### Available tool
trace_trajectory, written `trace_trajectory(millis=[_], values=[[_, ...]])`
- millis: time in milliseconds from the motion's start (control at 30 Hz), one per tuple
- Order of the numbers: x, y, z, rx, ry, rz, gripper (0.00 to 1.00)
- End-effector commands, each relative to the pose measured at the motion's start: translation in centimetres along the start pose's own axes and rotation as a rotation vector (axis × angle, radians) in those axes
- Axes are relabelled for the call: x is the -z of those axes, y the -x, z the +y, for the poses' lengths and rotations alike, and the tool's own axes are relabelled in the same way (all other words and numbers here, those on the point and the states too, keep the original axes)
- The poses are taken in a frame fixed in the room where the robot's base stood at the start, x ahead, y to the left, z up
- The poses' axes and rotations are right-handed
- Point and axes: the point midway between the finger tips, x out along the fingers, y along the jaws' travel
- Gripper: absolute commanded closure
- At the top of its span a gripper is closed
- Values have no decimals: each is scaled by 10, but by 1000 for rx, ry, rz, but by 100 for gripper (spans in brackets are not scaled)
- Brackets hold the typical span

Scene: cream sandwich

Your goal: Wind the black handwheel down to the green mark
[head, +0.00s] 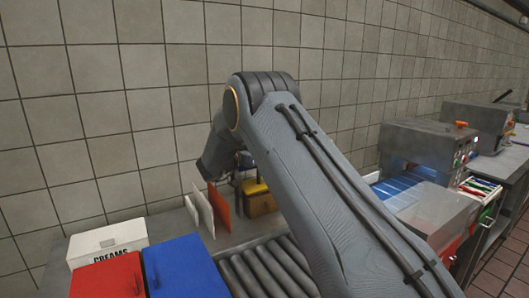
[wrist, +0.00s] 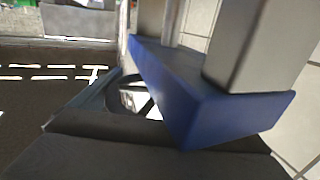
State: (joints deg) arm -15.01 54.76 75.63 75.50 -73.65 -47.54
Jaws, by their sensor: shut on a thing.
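In the wrist view, part of a black handwheel (wrist: 147,106), a curved rim with a spoke, shows beside a blue block (wrist: 215,100) with grey upright posts. My gripper (wrist: 110,105) shows as dark grey parts at the wheel's near side and is shut on the handwheel; the exact contact is partly hidden. In the head view, my arm covers the gripper and the wheel. A yellow and brown block (head: 259,200) shows just beside my arm there. I cannot make out the green mark by the wheel.
A roller conveyor (head: 262,270) runs below my arm. A white creams box (head: 108,243), a red bin (head: 106,277) and a blue bin (head: 187,265) stand at the lower left. White and orange panels (head: 219,209) stand near my wrist. Metal machines (head: 420,150) line the right; a tiled wall is behind.

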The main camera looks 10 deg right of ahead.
Motion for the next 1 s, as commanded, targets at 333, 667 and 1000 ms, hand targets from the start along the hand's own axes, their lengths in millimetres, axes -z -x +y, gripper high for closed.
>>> trace_trajectory(millis=[333,667,1000], values=[[3,3,-4,6,-3,1,0],[2,9,-3,4,-2,1,0],[0,62,-4,4,-3,0,0]])
